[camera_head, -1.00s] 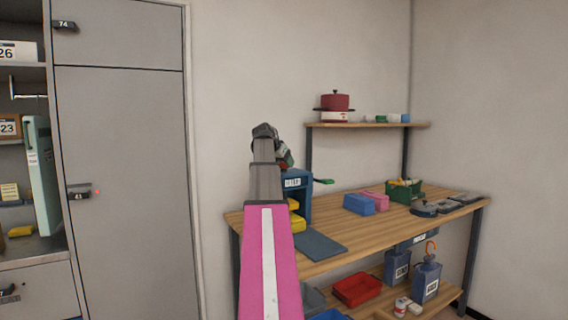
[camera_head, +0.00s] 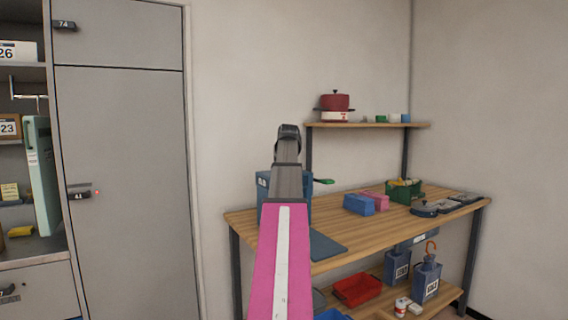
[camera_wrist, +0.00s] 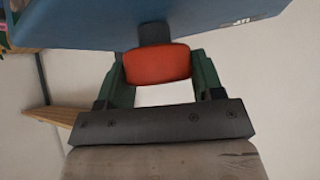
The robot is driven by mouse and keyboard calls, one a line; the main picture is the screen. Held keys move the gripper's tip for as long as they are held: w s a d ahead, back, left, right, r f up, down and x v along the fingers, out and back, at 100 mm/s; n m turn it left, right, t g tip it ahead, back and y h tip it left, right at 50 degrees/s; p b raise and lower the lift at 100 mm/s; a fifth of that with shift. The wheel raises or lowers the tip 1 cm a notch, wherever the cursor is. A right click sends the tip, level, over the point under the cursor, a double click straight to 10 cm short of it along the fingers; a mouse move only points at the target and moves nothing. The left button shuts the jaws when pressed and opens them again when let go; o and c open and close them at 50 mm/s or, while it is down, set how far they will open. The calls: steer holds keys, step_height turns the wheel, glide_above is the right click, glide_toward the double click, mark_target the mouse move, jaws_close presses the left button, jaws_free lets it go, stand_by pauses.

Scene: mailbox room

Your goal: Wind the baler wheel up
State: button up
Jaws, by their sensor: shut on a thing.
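The blue baler (camera_head: 264,188) stands at the left end of the wooden workbench, largely hidden behind my arm. A green-tipped lever (camera_head: 323,181) sticks out on its right. In the wrist view the baler's blue body (camera_wrist: 190,22) fills the top. A red grip piece (camera_wrist: 157,64) joins it by a short dark stem. I take this as part of the wheel, whose full shape is not visible. My gripper (camera_wrist: 158,72) has its green fingers on both sides of the red piece, shut on it. In the head view my gripper is hidden behind my arm.
The workbench (camera_head: 400,228) holds a blue box (camera_head: 358,204), a pink box (camera_head: 375,199) and a green crate (camera_head: 404,190). A shelf above carries a red pot (camera_head: 335,102). A red tray (camera_head: 358,288) and blue cans are below. Grey lockers (camera_head: 125,170) stand left.

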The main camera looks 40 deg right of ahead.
steer(key=n+t+y, duration=0.1)
steer(key=n+y, duration=0.1)
steer(key=n, duration=0.1)
steer(key=shift+d+n+y, duration=0.1)
steer(key=shift+n+y, duration=0.3)
steer(key=n+y, duration=0.2)
steer(key=n, duration=0.1)
steer(key=shift+n+y, duration=0.3)
steer(key=shift+y, duration=0.1)
steer(key=n+y, duration=0.2)
steer(key=n, duration=0.1)
steer(key=shift+g+y, duration=0.3)
steer(key=shift+n+g+y, duration=0.5)
steer(key=shift+n+y, duration=0.3)
steer(key=shift+n, duration=0.9)
steer(key=o, duration=0.9)
